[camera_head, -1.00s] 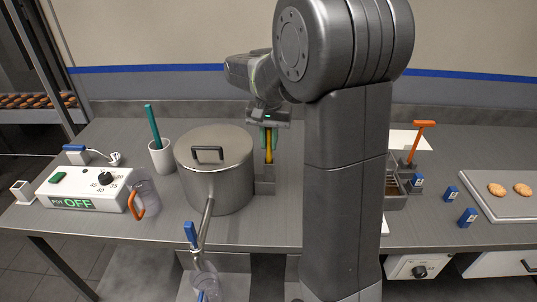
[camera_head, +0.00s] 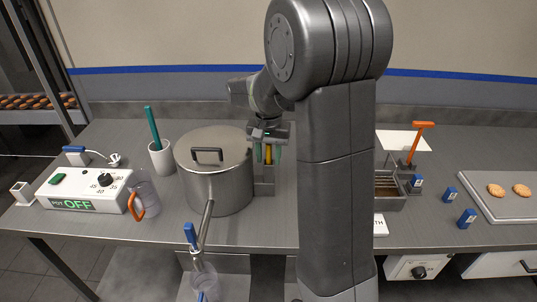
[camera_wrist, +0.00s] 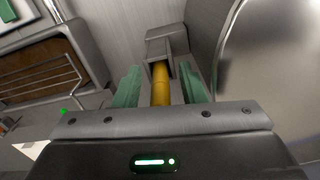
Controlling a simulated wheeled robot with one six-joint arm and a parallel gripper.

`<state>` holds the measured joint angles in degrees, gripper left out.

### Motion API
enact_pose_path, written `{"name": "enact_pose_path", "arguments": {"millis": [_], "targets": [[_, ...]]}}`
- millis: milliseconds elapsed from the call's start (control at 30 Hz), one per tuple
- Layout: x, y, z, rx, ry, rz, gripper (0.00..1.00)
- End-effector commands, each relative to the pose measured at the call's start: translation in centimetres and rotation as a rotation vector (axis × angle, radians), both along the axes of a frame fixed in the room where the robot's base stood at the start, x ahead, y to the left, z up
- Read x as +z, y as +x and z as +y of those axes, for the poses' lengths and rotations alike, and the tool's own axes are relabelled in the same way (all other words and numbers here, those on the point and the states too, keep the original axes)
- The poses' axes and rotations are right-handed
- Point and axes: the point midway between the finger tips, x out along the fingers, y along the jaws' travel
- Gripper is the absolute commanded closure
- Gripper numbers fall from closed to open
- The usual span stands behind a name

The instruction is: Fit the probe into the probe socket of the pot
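The metal pot (camera_head: 217,185) stands on the counter with its lid on; its wall also shows at the right of the wrist view (camera_wrist: 275,75). A grey block-like socket (camera_head: 264,181) stands at the pot's right side, also in the wrist view (camera_wrist: 166,45). The yellow probe (camera_wrist: 160,88) lies between my fingers, its far end at the socket's mouth; how deep it sits is hidden. My gripper (camera_wrist: 160,87) has its green fingers spread, with a gap on both sides of the probe. It is above the socket in the head view (camera_head: 267,153).
A white control box (camera_head: 85,188) reading OFF, a clear jug (camera_head: 146,190) and a white cup (camera_head: 161,158) with a green-handled tool are left. The pot's handle and blue-gripped tap (camera_head: 191,236) project forward. A metal bin (camera_head: 388,190) and biscuit tray (camera_head: 500,208) are right.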

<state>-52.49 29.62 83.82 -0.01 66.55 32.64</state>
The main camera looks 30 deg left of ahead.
Motion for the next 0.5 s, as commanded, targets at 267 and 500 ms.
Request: {"name": "enact_pose_path", "arguments": {"millis": [267,500], "targets": [[0.7,0.0,0.0,0.0,0.001,-0.001,0.63],[5.1,0.1,0.1,0.0,0.005,-0.004,0.63]]}}
